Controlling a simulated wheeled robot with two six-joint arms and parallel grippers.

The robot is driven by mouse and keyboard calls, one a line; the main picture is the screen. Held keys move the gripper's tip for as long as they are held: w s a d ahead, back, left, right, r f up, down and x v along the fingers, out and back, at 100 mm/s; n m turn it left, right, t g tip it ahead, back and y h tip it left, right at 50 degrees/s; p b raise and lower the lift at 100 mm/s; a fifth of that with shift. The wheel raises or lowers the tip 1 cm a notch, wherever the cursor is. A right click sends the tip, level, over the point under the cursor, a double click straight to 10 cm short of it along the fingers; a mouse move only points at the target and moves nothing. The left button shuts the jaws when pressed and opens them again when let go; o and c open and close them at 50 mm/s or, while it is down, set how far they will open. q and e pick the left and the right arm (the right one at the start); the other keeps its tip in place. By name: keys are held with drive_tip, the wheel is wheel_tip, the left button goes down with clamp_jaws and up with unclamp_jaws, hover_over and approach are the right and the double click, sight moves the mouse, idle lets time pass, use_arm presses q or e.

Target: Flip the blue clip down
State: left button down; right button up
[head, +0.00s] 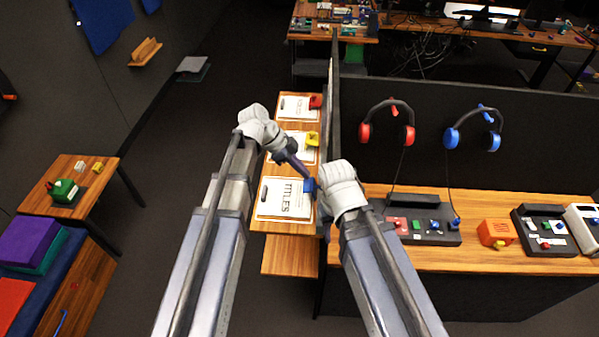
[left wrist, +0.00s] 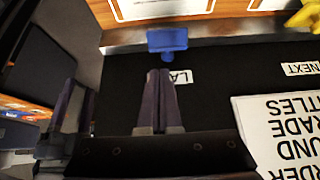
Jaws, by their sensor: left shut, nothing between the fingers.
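The blue clip (head: 309,185) sits at the right edge of the nearest clipboard sheet (head: 283,198) in the head view. In the left wrist view the blue clip (left wrist: 167,40) is a flat blue plate with a short narrower stub, at the edge of a wooden strip. My left gripper (left wrist: 160,74) is shut and empty, its fingertips pointing at the clip, with a small gap between them in the picture. In the head view my left gripper (head: 306,175) comes in from the upper left, close beside the clip.
A yellow clip (head: 312,139) and a red clip (head: 315,101) sit farther along the same wooden shelf. A dark partition (head: 334,120) borders the shelf on the right. White labels, one reading NEXT (left wrist: 301,69), lie on the dark surface.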

sight(313, 188)
use_arm(q)
drive_tip(key=b+x, duration=0.3)
drive_tip(key=x, duration=0.2)
drive_tip(key=shift+d+f+b, duration=0.15)
drive_tip(key=shift+f+b, duration=0.2)
drive_tip(key=shift+d, duration=0.1)
